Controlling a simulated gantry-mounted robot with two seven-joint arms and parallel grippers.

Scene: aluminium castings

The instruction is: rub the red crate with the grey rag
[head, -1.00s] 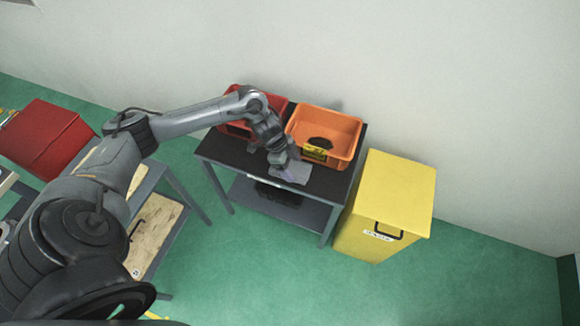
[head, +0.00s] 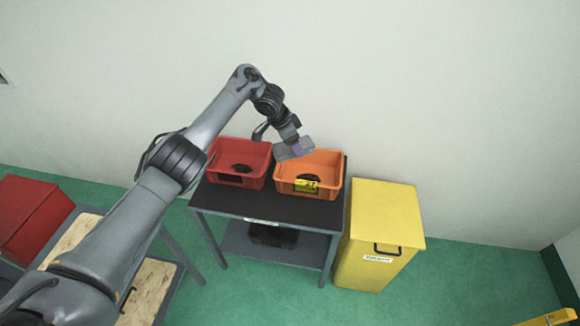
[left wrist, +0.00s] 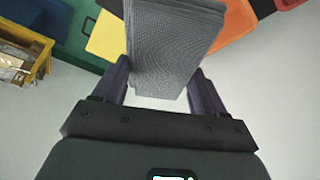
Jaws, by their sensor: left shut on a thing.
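The red crate (head: 224,172) stands on the left of the dark-topped table and has a dark part inside. The grey rag (head: 296,150) is held in my left gripper (head: 290,142), above the back of the table between the red crate and the orange crate. In the left wrist view the rag (left wrist: 172,50) sits between the two fingers of the gripper (left wrist: 163,85) and hides much of what lies beyond it. The rag is apart from the red crate in the head view. My right gripper is not in view.
An orange crate (head: 330,188) with a dark part and a yellow label stands right of the red crate. The front of the table top (head: 262,206) is clear. A yellow bin (head: 400,212) stands to the right. A red box (head: 28,215) is at far left.

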